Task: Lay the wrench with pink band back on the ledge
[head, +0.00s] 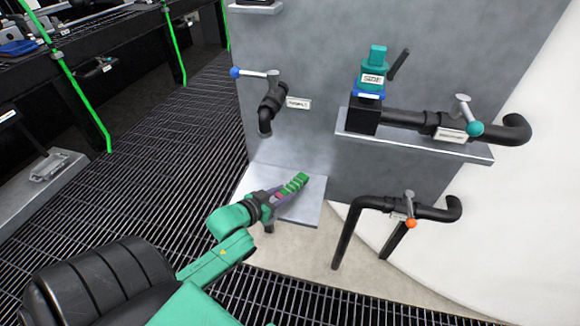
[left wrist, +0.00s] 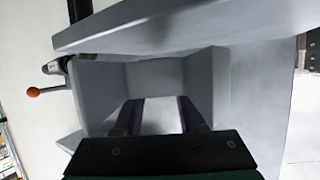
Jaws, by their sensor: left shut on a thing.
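The grey ledge (head: 305,211) is a low plate at the foot of the grey panel in the head view. My left gripper (head: 277,194) reaches over it from the left, shut on a slim tool. A small pink patch (head: 279,197), which fits the wrench's pink band, shows at the fingers. A green striped piece (head: 297,183) shows just beyond them; I cannot tell if it belongs to the wrench. Whether the tool touches the ledge is unclear. In the left wrist view the two dark fingers (left wrist: 159,116) stand apart before a pale grey shape. My right gripper is not in view.
The grey panel (head: 310,120) rises behind the ledge. An upper shelf (head: 410,143) carries a teal-topped valve (head: 372,75) and black pipe. A black pipe with an orange-knobbed valve (head: 409,208) stands right of the ledge. A blue-knobbed valve (head: 268,85) sits above.

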